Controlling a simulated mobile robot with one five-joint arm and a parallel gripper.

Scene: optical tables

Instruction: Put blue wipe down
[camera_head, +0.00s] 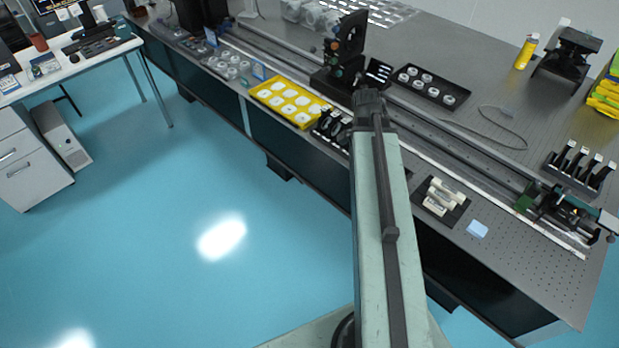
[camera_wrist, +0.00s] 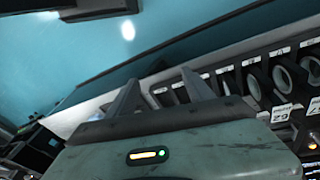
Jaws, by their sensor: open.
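The blue wipe (camera_head: 477,229) is a small light-blue square lying flat on the optical table (camera_head: 540,275), near its front edge at the right in the head view. It lies to the right of my arm, clear of it. My gripper (camera_wrist: 163,90) shows in the wrist view with its two fingers apart and nothing visible between them. In the head view my arm hides the gripper's fingers. The wipe does not show in the wrist view.
A black tray with white pieces (camera_head: 441,200) sits just left of the wipe. A rail (camera_head: 455,165) runs along the table behind it. Black labelled holders (camera_wrist: 262,85) stand close to the gripper's right. A yellow tray (camera_head: 290,102) is farther left. Bare table lies right of the wipe.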

